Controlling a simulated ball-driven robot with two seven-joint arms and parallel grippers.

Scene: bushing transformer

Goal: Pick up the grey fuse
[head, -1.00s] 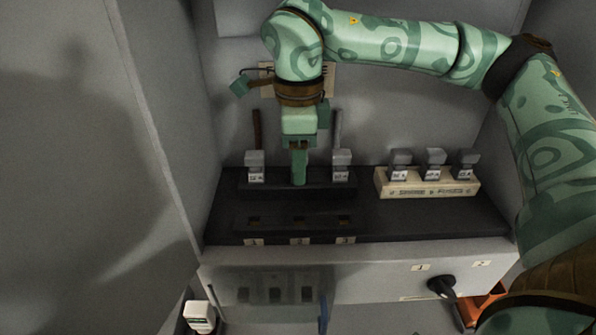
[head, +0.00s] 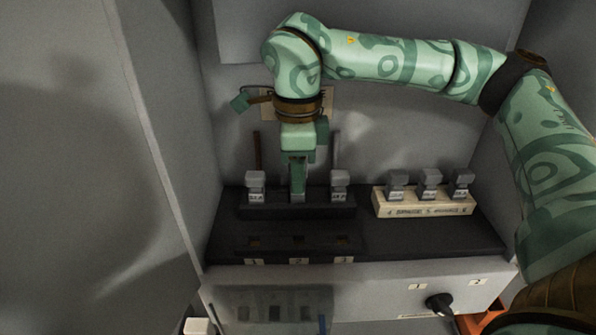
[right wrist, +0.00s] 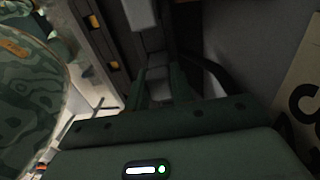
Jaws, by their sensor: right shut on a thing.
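My right gripper (head: 297,190) points down at the middle of the black fuse holder (head: 318,212), between two grey fuses. It is shut on a grey fuse, which it mostly hides in the head view. In the right wrist view, a grey block (right wrist: 157,88) shows between the fingers. One grey fuse (head: 255,186) stands to the left of the gripper and another (head: 340,185) to the right, both upright in the holder. I cannot tell whether the held fuse is clear of its slot. My left gripper is out of view.
A cream block (head: 424,203) with three grey fuses stands to the right on the dark shelf (head: 420,238). A lower black row with labelled slots (head: 300,243) lies in front. A black knob (head: 439,305) is on the front panel. Grey cabinet walls enclose the sides.

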